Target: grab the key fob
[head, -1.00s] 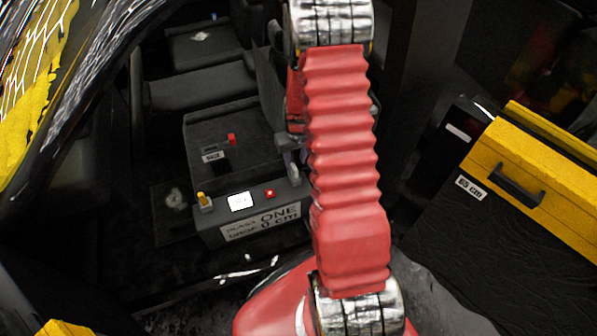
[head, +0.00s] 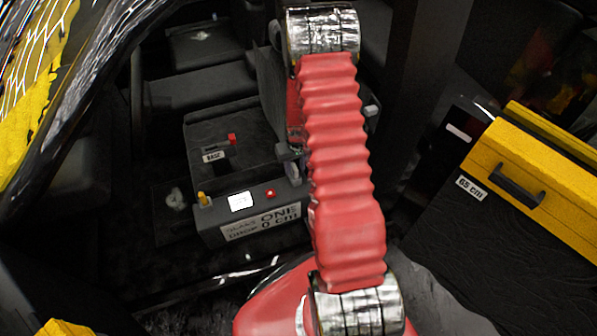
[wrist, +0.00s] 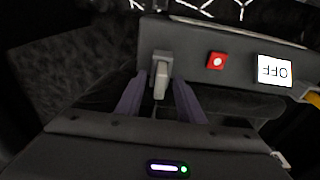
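A small light grey piece (wrist: 161,76), which looks like the key fob, sits at the edge of the dark control box in the wrist view. My gripper (wrist: 161,82) has its two purple-grey fingers on either side of this piece. The fingers look open, with a narrow gap to the piece on each side. In the head view my gripper (head: 290,160) is at the right end of the box, and my arm hides part of that area. The piece cannot be made out clearly there.
A yellow drawer (head: 535,185) stands at the right. A dark pillar (head: 425,100) rises right of my arm.

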